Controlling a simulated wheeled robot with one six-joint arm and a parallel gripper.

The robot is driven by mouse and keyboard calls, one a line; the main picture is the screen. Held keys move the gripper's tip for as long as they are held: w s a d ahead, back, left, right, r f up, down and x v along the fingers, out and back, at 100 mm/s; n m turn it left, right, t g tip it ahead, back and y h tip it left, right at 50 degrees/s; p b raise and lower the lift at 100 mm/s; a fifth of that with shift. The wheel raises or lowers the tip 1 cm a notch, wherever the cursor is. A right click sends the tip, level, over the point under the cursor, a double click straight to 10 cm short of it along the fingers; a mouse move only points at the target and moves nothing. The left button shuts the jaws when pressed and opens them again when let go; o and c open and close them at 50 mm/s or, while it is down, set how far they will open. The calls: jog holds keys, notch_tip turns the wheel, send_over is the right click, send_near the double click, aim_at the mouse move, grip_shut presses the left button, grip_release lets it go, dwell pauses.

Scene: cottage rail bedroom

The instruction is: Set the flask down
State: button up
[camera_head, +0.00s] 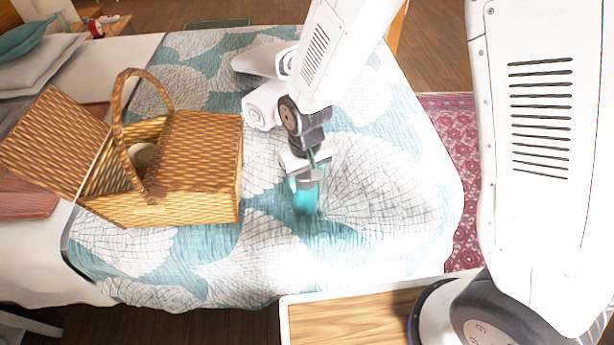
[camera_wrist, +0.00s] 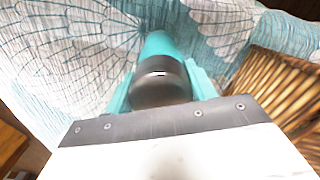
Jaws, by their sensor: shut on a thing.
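The flask (camera_head: 306,198) is a teal cylinder with a dark metallic cap. My gripper (camera_head: 305,180) is shut on it, over the bed to the right of the wicker basket. In the wrist view the flask (camera_wrist: 160,70) lies between the two teal fingers of my gripper (camera_wrist: 160,85), its dark cap towards the camera and its teal body pointing away to the quilt. The quilted bedspread (camera_head: 390,190) is teal and white. I cannot tell whether the flask's far end touches the quilt.
The open wicker basket (camera_head: 200,185) with a raised handle stands on the bed at left, something pale inside. Pillows (camera_head: 40,65) are at the far left. The quilt to the right of the flask is clear.

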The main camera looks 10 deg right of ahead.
jog(key=o, duration=1.7)
jog(key=shift+f, duration=0.1)
notch_tip(320, 180, up, 12)
jog(key=shift+r, duration=0.1)
jog(key=shift+d+r, duration=0.2)
jog(key=shift+r, duration=0.1)
jog(key=s+d+r+m, duration=0.1)
jog(key=s+d+r, duration=0.4)
jog(key=s+d, duration=0.1)
jog(key=s+d+r+m, duration=0.1)
jog(key=s+d+r, duration=0.4)
jog(key=s+d, duration=0.2)
jog(key=s+d+r+m+t, duration=0.1)
jog(key=s+d+r+m, duration=0.1)
jog(key=s+d+r, duration=0.4)
jog(key=shift+s+d, duration=0.3)
jog(key=shift+d, duration=0.6)
